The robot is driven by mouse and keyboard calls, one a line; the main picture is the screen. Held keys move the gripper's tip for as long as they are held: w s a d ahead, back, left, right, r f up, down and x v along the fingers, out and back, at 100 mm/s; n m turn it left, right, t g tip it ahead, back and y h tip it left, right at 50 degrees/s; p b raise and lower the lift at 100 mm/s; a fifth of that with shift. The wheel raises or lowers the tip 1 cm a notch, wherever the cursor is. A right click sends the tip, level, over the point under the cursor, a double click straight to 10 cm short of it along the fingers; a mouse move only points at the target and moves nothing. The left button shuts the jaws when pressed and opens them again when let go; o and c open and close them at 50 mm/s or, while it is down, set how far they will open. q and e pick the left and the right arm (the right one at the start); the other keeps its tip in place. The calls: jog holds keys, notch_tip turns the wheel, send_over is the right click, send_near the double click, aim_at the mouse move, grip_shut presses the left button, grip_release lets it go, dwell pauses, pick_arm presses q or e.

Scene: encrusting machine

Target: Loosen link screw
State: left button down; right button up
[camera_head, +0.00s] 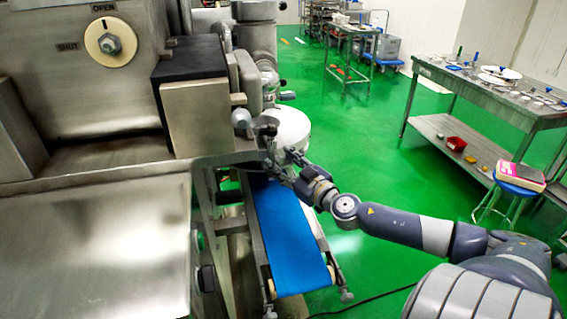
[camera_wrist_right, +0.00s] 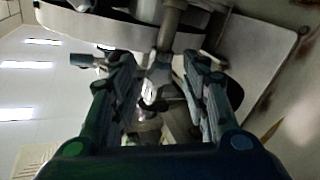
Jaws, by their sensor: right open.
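My right gripper (camera_head: 283,168) reaches in from the right to the side of the steel encrusting machine (camera_head: 100,90), just above the blue conveyor belt (camera_head: 290,240). In the right wrist view, its two fingers (camera_wrist_right: 163,80) stand apart, so it is open. A metal rod with a clamp-like metal piece (camera_wrist_right: 157,78) shows between and beyond the fingers. This may be the link screw; I cannot tell for sure, nor whether the fingers touch it. In the head view this spot is small and partly hidden by the fingers. My left gripper is not in view.
A round white part (camera_head: 292,127) sits right behind the gripper. A grey knob (camera_head: 241,118) sticks out from the machine nearby. A steel table (camera_head: 440,75) with tools and a blue stool (camera_head: 520,186) stand at the right. The green floor between is mostly clear.

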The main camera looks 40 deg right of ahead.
grip_shut()
